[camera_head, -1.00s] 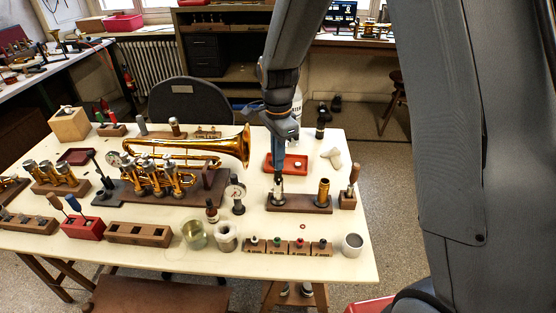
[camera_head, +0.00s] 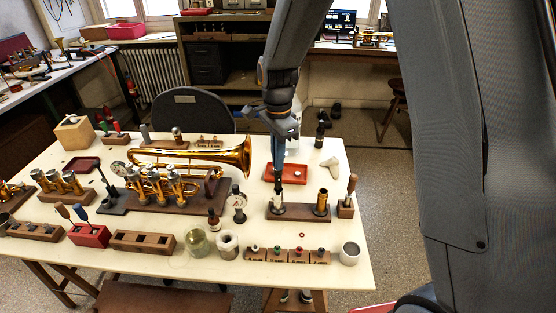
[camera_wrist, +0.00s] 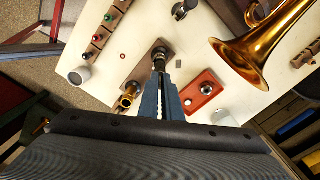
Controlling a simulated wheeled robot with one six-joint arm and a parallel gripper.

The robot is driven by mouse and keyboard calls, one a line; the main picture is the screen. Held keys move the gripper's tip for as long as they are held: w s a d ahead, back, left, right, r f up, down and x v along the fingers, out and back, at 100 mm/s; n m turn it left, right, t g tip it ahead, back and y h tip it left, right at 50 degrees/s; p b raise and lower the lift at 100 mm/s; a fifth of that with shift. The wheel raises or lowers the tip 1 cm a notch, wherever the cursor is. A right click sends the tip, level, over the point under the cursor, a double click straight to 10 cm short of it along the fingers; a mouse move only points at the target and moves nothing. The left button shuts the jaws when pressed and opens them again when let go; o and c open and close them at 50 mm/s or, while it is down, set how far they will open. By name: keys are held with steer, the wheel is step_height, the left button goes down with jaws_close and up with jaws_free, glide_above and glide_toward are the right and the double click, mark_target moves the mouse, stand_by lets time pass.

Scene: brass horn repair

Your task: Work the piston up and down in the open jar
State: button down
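My gripper (camera_head: 278,180) points down at the left end of a small wooden block (camera_head: 300,213). It also shows in the wrist view (camera_wrist: 160,70), its blue fingers close together. A short silver-and-dark piston (camera_head: 278,208) stands upright in that block, right at the fingertips; its top is hidden by them. It also shows in the wrist view (camera_wrist: 160,52). I cannot tell whether the fingers grip it. An open glass jar (camera_head: 197,243) with yellowish contents stands near the table's front edge, left of the gripper.
A brass sleeve (camera_head: 321,202) stands upright on the block's right end. A red tray (camera_head: 286,174) lies behind. The trumpet (camera_head: 200,160) fills the table's middle.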

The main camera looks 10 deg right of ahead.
steer(key=shift+r+p, duration=1.15)
steer(key=shift+r, duration=0.5)
